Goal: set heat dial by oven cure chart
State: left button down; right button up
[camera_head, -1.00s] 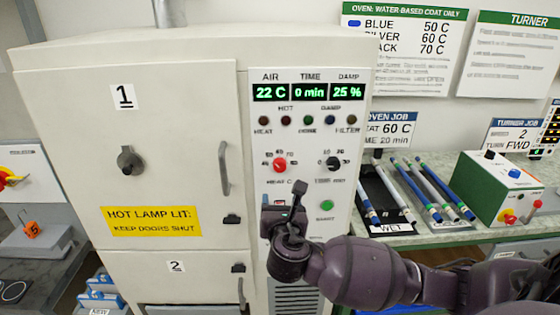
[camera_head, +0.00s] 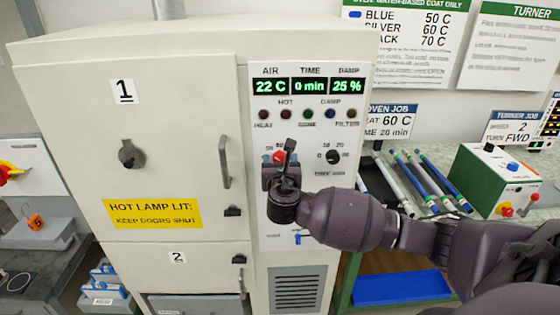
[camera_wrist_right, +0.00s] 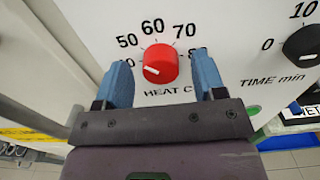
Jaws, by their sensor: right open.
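The red heat dial (camera_head: 280,156) is on the oven panel, partly hidden by my right gripper (camera_head: 281,165) in the head view. In the right wrist view the heat dial (camera_wrist_right: 161,63) sits between the two blue fingers of my right gripper (camera_wrist_right: 160,66), which is open, with a gap at each side. The dial's white mark points to the lower left, near the low end of its scale; 50, 60 and 70 are readable. The oven chart (camera_head: 408,45) lists blue 50 C, silver 60 C and a partly hidden "ACK" 70 C. My left gripper is not in view.
The black time dial (camera_head: 333,157) is right of the heat dial. The oven display (camera_head: 308,87) reads 22 C, 0 min, 25 %. The oven job card (camera_head: 388,122) shows 60 C. Several rods (camera_head: 430,180) lie on the bench at right. A yellow label (camera_head: 152,214) says hot lamp lit.

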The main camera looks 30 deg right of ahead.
jog(key=shift+w+d, duration=0.15)
jog(key=shift+w, duration=0.05)
jog(key=c, duration=0.9)
jog(key=shift+c, duration=0.2)
